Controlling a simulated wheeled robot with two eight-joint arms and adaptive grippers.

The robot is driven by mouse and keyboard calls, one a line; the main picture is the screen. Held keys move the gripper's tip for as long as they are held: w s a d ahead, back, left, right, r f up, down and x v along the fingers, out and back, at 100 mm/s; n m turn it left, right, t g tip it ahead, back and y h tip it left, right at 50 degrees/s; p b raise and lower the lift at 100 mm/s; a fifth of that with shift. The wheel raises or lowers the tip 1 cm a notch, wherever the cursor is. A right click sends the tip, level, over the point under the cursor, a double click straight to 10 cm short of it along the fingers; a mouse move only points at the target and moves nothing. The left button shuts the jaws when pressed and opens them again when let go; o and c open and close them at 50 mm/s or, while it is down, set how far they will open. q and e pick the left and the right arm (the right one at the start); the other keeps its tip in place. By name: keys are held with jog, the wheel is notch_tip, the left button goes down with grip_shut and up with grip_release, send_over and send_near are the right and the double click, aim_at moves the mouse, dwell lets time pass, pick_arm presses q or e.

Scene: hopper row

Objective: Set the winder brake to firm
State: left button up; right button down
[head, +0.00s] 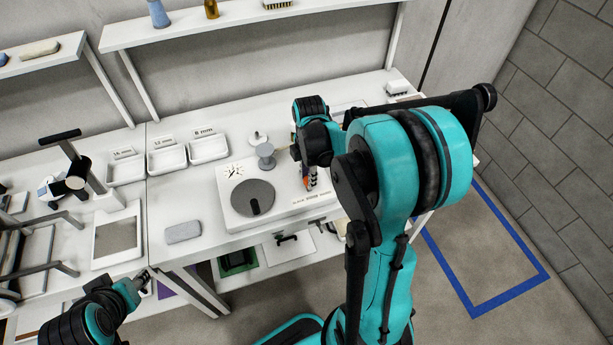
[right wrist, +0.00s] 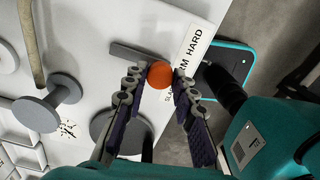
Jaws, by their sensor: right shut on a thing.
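The winder is a white box (head: 285,208) with a dark grey disc (head: 253,198) and a small dial mark on top. Its brake is a grey lever (right wrist: 130,54) ending in an orange ball knob (right wrist: 161,74). A printed label (right wrist: 195,45) beside the knob reads "SL…", "FIRM" and "HARD", its first word partly hidden. The knob sits near the FIRM and SL… end; its exact mark is unclear. My right gripper (right wrist: 160,82) is shut on the knob; in the head view it is over the winder's right part. My left gripper (head: 140,282) is low at the left, away from the winder.
A grey spool (head: 265,153) stands behind the disc. Several white trays (head: 167,158) line the bench to its left, and a grey block (head: 183,232) lies in front of them. Wall shelves (head: 230,24) hang above. Under the bench is a lower shelf with items.

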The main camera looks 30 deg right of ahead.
dwell(0.3)
jog(key=c, duration=1.2)
grip_release()
notch_tip(320, 180, up, 12)
jog(key=s+a+f+m+t+b, duration=0.2)
jog(key=s+a+m, duration=0.1)
jog(key=a+m, duration=0.1)
jog(key=s+a+f+m+t+b, duration=0.2)
jog(key=s+a+f+m, duration=0.1)
jog(key=a+m, duration=0.2)
jog(key=s+a+f+m+t+b, duration=0.2)
jog(key=s+a+f+m+t, duration=0.1)
jog(key=m, duration=0.4)
jog(key=shift+s+a+m+b, duration=0.2)
jog(key=shift+a+m+b, duration=0.2)
jog(key=shift+a, duration=0.45)
